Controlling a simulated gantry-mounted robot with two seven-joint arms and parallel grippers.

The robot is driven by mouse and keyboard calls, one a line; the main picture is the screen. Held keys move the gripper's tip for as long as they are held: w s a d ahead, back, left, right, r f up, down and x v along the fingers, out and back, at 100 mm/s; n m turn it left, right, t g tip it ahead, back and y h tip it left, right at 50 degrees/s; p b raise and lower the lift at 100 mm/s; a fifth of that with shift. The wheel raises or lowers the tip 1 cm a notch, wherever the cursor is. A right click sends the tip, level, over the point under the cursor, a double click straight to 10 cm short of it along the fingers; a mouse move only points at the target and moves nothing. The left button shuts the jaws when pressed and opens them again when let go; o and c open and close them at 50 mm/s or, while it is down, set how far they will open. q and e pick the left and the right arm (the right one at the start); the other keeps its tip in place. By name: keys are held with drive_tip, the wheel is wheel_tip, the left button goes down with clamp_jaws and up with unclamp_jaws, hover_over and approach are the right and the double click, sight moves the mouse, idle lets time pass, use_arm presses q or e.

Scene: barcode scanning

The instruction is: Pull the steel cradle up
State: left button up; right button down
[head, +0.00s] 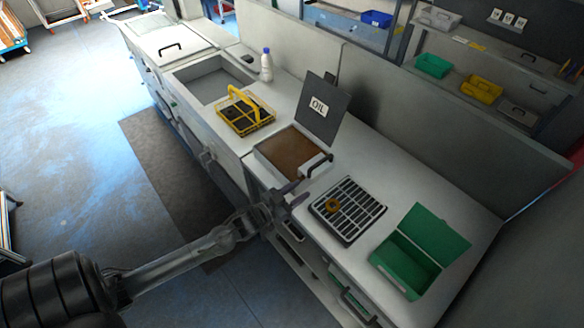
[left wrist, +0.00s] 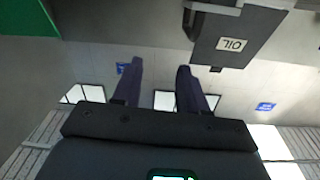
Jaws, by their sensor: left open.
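The oil bath (head: 273,150) is a box of brown liquid set in the counter, with a raised grey lid (head: 318,100) marked OIL; the lid also shows upside down in the left wrist view (left wrist: 260,25). A pale piece with a dark bar handle (head: 318,165) is at the bath's right end; I take it for the steel cradle's grip. The rest of the cradle is not visible. My left gripper (head: 298,194) is open and empty, at the counter's front edge, below and left of that handle and apart from it. Its two fingers (left wrist: 160,85) are spread in the left wrist view.
A black drain rack (head: 370,225) with an orange ring (head: 333,205) lies right of the bath. Farther right is an open green box (head: 405,262). A yellow basket (head: 240,120) and a white bottle (head: 266,64) stand left of the bath. A low wall backs the counter.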

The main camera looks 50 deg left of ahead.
sight(319, 163)
use_arm(q)
drive_tip(key=shift+m+t, duration=0.4)
drive_tip(key=w+a+b, duration=0.1)
drive_tip(key=w, duration=0.3)
drive_tip(key=w+a+f+b, duration=0.1)
drive_tip(key=w+a+b, duration=0.1)
drive_tip(key=w, duration=0.3)
drive_tip(key=w+a+f+b, duration=0.1)
drive_tip(key=w, duration=0.4)
drive_tip(key=shift+w+a+b, duration=0.2)
drive_tip(key=shift+a+b, duration=0.1)
use_arm(e)
wheel_tip(319, 163, down, 6)
drive_tip(key=shift+w+a, duration=0.15)
use_arm(q)
drive_tip(key=shift+f, duration=0.1)
use_arm(e)
drive_tip(key=shift+f, duration=0.15)
use_arm(q)
drive_tip(key=shift+y, duration=0.3)
clamp_jaws()
